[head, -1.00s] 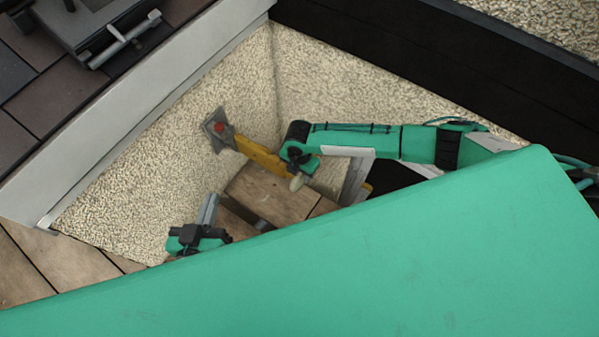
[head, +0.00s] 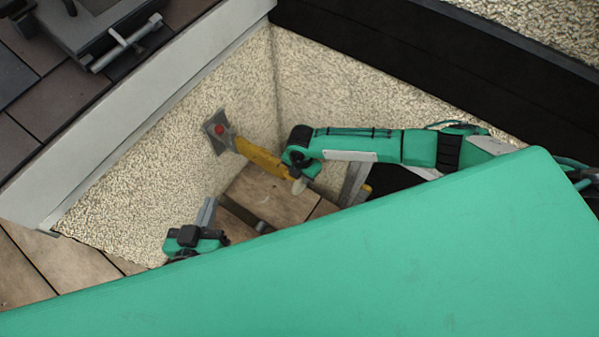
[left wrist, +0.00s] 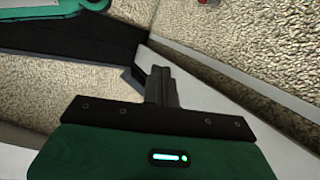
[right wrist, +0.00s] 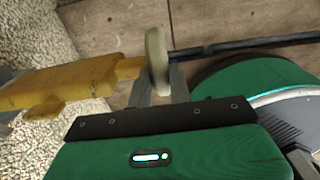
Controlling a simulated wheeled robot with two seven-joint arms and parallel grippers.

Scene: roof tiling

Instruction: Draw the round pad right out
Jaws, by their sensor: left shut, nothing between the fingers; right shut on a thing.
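The round pad (right wrist: 157,60) is a pale beige disc, seen nearly edge-on in the right wrist view. It also shows in the head view (head: 299,186), small and below my right gripper's wrist. My right gripper (right wrist: 158,88) is shut on it. A worn yellow bar (right wrist: 70,82) ends right at the pad's left face; I cannot tell whether they are joined or apart. In the head view the bar (head: 258,157) runs to a grey plate with a red knob (head: 219,130) against the pebbled wall. My left gripper (head: 208,210) is shut and empty, left of the wooden boards.
A wooden platform (head: 270,196) lies below the pad, with a dark gap along its near side. Pebbled walls (head: 350,90) close in the corner behind and to the left. A white ledge (head: 150,110) edges the roof tiles. My green body hides the foreground.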

